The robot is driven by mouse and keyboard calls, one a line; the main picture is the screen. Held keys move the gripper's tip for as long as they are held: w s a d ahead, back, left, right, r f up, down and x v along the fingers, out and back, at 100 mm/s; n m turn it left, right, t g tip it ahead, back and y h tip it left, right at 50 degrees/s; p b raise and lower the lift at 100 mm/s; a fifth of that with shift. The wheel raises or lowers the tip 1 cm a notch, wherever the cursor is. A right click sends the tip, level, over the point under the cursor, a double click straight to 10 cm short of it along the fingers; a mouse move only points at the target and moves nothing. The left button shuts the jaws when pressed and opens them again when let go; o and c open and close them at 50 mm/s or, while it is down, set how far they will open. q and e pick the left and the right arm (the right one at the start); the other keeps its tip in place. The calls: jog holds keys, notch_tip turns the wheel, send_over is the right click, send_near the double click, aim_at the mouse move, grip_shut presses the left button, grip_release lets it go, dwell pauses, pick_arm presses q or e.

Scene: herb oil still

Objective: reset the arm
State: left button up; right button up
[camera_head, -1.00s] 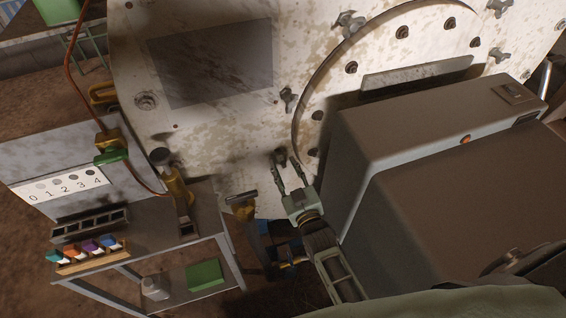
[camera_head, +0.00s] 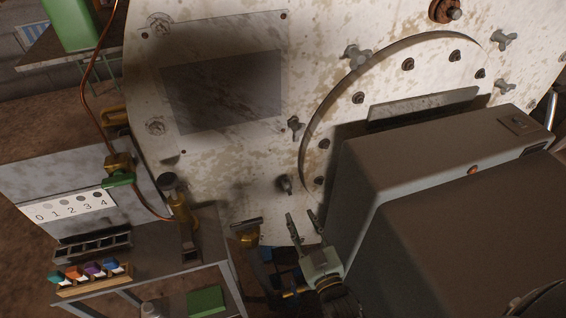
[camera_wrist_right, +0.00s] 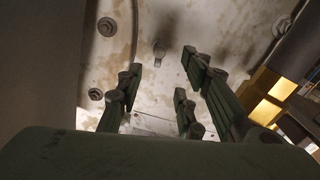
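My right gripper (camera_head: 302,218) is open and empty, with its two fingers apart. It is in front of the lower part of the stained pale still (camera_head: 230,165), beside the grey-brown box (camera_head: 420,170). A small dark knob (camera_head: 284,184) on the still's face is just above and left of the fingertips, apart from them in the picture. In the right wrist view the open fingers (camera_wrist_right: 160,85) point at the still face, and a small metal fitting (camera_wrist_right: 160,48) shows beyond the gap between them. My left gripper is not in view.
A side bench (camera_head: 165,252) at left holds a rack of coloured items (camera_head: 90,272) and a scale card numbered 0 to 4 (camera_head: 68,207). A brass fitting with a flat bar (camera_head: 246,230) is left of my gripper. The box closely bounds its right side.

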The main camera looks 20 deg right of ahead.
jog(key=s+a+f+g, duration=0.1)
jog(key=s+f+g, duration=0.45)
jog(key=f, duration=0.85)
jog(key=s+f+g, duration=0.3)
jog(key=s+f, duration=0.5)
jog(key=f, duration=0.6)
jog(key=s+d+f+g, duration=0.2)
jog(key=s+f, duration=0.2)
jog(key=s, duration=0.4)
jog(key=s+d+f+g, duration=0.2)
jog(key=s+f, duration=0.3)
jog(key=s, duration=0.4)
jog(key=s+d+f+g, duration=0.2)
jog(key=s+f+g, duration=0.2)
jog(key=s, duration=0.4)
jog(key=shift+s+d+f+m+h, duration=0.3)
jog(key=shift+f+m, duration=0.1)
jog(key=shift+f, duration=0.15)
jog(key=shift+g, duration=0.25)
